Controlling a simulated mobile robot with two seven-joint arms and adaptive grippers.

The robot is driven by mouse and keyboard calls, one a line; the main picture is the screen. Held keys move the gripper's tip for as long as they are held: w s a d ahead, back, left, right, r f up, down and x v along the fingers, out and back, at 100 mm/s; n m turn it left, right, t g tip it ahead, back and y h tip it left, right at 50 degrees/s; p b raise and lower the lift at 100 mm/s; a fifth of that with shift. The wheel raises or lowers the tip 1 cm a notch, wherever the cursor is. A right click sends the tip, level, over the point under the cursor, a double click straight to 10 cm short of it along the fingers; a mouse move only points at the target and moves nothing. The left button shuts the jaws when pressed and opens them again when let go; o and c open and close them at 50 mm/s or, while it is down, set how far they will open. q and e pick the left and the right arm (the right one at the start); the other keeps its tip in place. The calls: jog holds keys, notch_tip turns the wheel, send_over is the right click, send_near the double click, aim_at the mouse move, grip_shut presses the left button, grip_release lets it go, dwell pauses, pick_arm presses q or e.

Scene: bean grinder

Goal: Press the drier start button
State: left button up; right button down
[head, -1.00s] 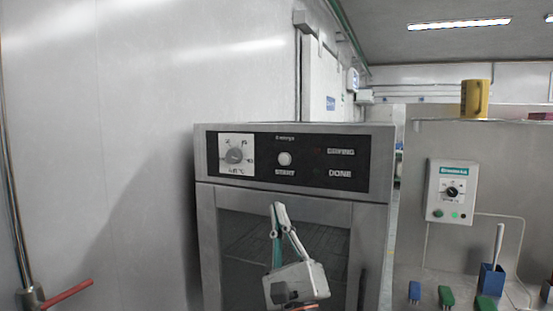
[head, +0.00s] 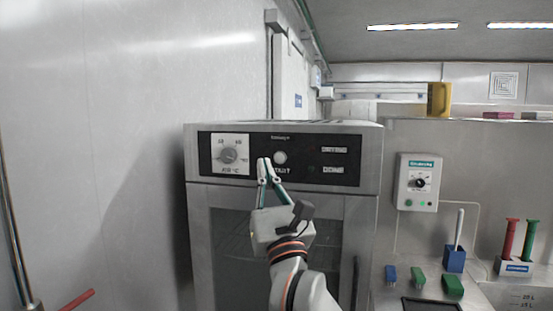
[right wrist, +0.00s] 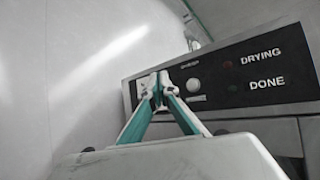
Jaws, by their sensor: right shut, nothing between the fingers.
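The drier (head: 355,195) is a steel box with a black control panel on its front. Its round white start button (head: 280,157) is at the panel's middle, above the START label, and also shows in the right wrist view (right wrist: 193,85). My right gripper (head: 264,163) is shut and empty, its fingertips over the panel just left of and slightly below the button in the head view. In the right wrist view its fingertips (right wrist: 159,78) meet at a point left of the button. Whether they touch the panel, I cannot tell. My left gripper is not in view.
A temperature dial (head: 229,155) is left of the button, with DRYING and DONE labels to its right. A grey control box (head: 418,183) hangs on the wall to the right. A blue holder (head: 454,260) and other small items stand on the bench there.

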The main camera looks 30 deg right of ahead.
aim_at(279, 158)
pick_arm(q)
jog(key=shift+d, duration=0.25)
pick_arm(e)
jog(key=shift+d, duration=0.1)
jog(key=shift+w, duration=0.1)
pick_arm(q)
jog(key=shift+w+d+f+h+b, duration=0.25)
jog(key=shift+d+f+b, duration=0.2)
jog(key=shift+b, duration=0.75)
pick_arm(e)
jog(key=shift+w+d, duration=1.4)
jog(key=shift+d, duration=0.25)
jog(key=shift+w+d, duration=1.4)
jog(key=shift+d, duration=0.25)
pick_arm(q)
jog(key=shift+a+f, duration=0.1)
pick_arm(e)
jog(key=shift+d, duration=0.1)
jog(key=shift+w+d, duration=0.25)
